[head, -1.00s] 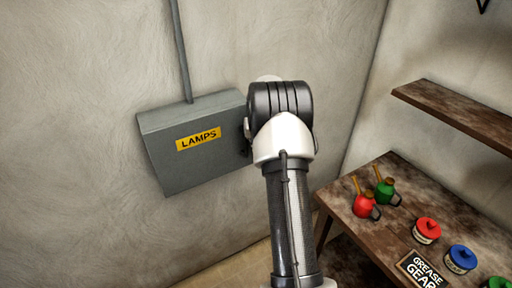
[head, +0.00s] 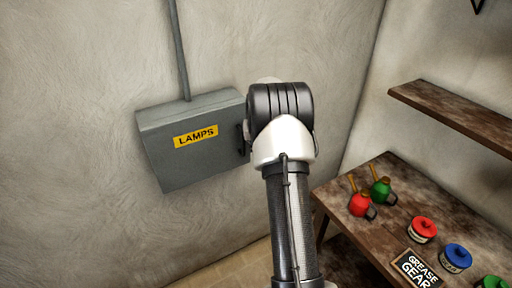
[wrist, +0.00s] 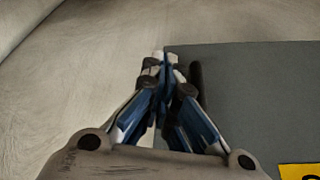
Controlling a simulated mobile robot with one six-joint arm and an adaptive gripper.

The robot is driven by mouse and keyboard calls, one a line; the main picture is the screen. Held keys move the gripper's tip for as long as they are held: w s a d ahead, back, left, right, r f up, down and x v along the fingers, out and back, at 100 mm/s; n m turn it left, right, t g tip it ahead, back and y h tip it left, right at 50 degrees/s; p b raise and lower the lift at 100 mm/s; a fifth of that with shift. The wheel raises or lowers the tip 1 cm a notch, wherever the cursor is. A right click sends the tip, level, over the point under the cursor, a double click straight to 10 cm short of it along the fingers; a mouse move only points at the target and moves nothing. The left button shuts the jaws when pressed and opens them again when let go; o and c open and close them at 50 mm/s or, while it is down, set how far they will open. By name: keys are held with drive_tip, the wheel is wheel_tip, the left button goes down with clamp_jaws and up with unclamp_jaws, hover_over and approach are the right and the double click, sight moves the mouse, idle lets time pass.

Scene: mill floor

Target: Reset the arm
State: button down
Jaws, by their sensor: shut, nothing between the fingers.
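My gripper (wrist: 164,62) shows in the wrist view with its fingers together and nothing between them. In that view it is in front of the left edge of a grey wall box (wrist: 260,85), near a dark upright handle (wrist: 196,80). I cannot tell whether it touches the box. In the head view the grey box (head: 195,165) hangs on the wall with a yellow LAMPS label (head: 196,135). My arm stands in front of its right side there and hides the gripper.
A wooden bench (head: 400,178) at the right holds a red oil can (head: 360,204), a green oil can (head: 381,190), lidded tins and a GREASE GEAR sign (head: 414,270). A wooden shelf (head: 450,112) is above it. A conduit (head: 178,50) runs up from the box.

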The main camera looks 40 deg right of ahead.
drive_tip(key=s+r, duration=0.5)
drive_tip(key=r, duration=0.5)
drive_tip(key=s+a+r+n+y+b, duration=0.1)
drive_tip(key=s+a+r+n+b, duration=0.2)
drive_tip(key=a, duration=1.1)
drive_tip(key=s+a+r+n+b, duration=0.1)
drive_tip(key=s+a+r+b, duration=0.25)
drive_tip(key=a, duration=1.05)
drive_tip(key=s+a+f+n+b, duration=0.1)
drive_tip(key=s+a+f+b, duration=0.1)
drive_tip(key=s, duration=0.4)
drive_tip(key=s+a+f+n+y+b, duration=0.1)
drive_tip(key=s+a+f+b, duration=0.1)
drive_tip(key=s+a+f, duration=0.2)
drive_tip(key=s+a+f+n+t+b, duration=0.1)
drive_tip(key=s+a+f, duration=0.3)
drive_tip(key=s+a, duration=0.4)
drive_tip(key=shift+s+a+y+b, duration=0.3)
drive_tip(key=shift+s+b, duration=0.45)
drive_tip(key=shift+s, duration=0.4)
